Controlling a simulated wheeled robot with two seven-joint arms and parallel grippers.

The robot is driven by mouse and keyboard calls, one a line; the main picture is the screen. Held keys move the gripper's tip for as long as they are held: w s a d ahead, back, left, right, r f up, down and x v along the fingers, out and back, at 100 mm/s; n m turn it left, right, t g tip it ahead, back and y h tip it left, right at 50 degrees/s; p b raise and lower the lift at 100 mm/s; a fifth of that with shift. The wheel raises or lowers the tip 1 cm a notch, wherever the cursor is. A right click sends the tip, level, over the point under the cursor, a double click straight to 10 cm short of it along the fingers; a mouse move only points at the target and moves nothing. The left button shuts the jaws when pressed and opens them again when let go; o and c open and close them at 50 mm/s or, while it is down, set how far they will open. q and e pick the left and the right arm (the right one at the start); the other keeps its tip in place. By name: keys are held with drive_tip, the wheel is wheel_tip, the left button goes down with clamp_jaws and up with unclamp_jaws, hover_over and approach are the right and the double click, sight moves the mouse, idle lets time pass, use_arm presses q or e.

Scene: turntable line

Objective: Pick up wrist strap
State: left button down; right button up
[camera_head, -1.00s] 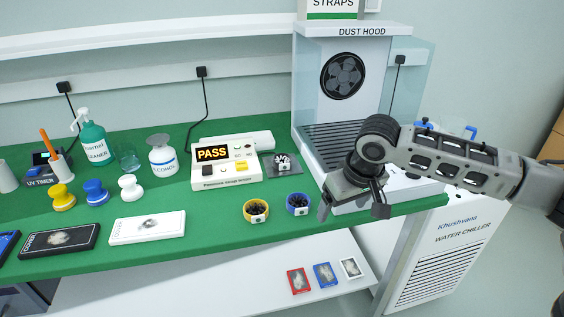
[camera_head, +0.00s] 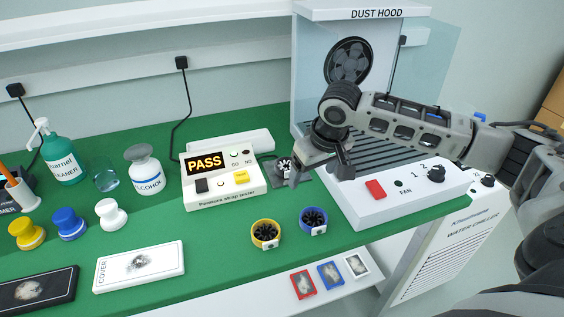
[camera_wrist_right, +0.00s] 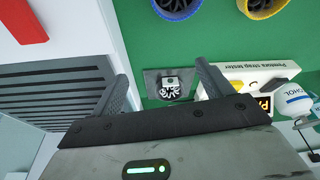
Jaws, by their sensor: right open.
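A wrist strap coil, dark with a white clip (camera_head: 285,167), lies on a small grey pad beside the strap tester (camera_head: 222,180). In the right wrist view the coil (camera_wrist_right: 171,90) shows whole on its pad, between the lines of the two fingers. My right gripper (camera_head: 318,172) is open and empty, above the green bench just right of this coil, and partly hides its pad in the head view. Two more dark coils, in a yellow ring (camera_head: 265,234) and a blue ring (camera_head: 313,221), sit near the front edge. My left gripper is not in view.
The dust hood (camera_head: 376,14) stands right of the coils, with a white control box (camera_head: 400,197) carrying a red switch in front. An alcohol bottle (camera_head: 146,172) stands left of the tester. Green bench (camera_head: 215,232) is bare before the tester.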

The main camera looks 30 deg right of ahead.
hover_over(286, 164)
drive_tip(key=s, duration=0.2)
drive_tip(key=shift+w+r+p, duration=0.1)
drive_tip(key=shift+w+p, duration=0.05)
drive_tip(key=shift+p, duration=0.25)
drive_tip(key=x, duration=0.5)
drive_tip(key=c, duration=1.1)
drive_tip(key=shift+c, duration=0.2)
